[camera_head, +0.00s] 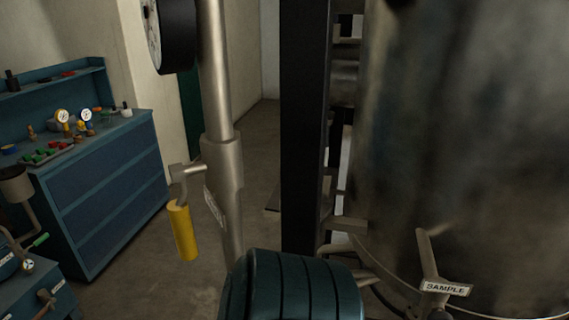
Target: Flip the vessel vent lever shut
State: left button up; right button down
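A lever with a yellow grip (183,230) hangs down from a short metal elbow on the left side of a vertical steel pipe (219,90). A small white label (214,208) is fixed to the pipe beside it, turned too far to read, so I cannot confirm that this is the vent lever. A large stained metal vessel (470,130) fills the right side. Neither of my grippers shows in the head view, and nothing is seen touching the yellow grip.
A dark ribbed cylinder (290,288) stands at bottom centre, below and right of the lever. A black upright post (305,120) stands between pipe and vessel. A "SAMPLE" tag (445,288) hangs by the vessel. A blue cabinet (105,190) is at left. Floor (150,270) shows between.

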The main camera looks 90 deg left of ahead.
aim_at(180, 216)
jog(key=u, duration=0.5)
jog(key=k+u, duration=0.1)
jog(key=u, duration=0.85)
jog(key=j+u, duration=0.1)
jog(key=u, duration=0.4)
jog(key=k+j+u, duration=0.1)
jog(key=u, duration=0.85)
jog(key=j, duration=0.1)
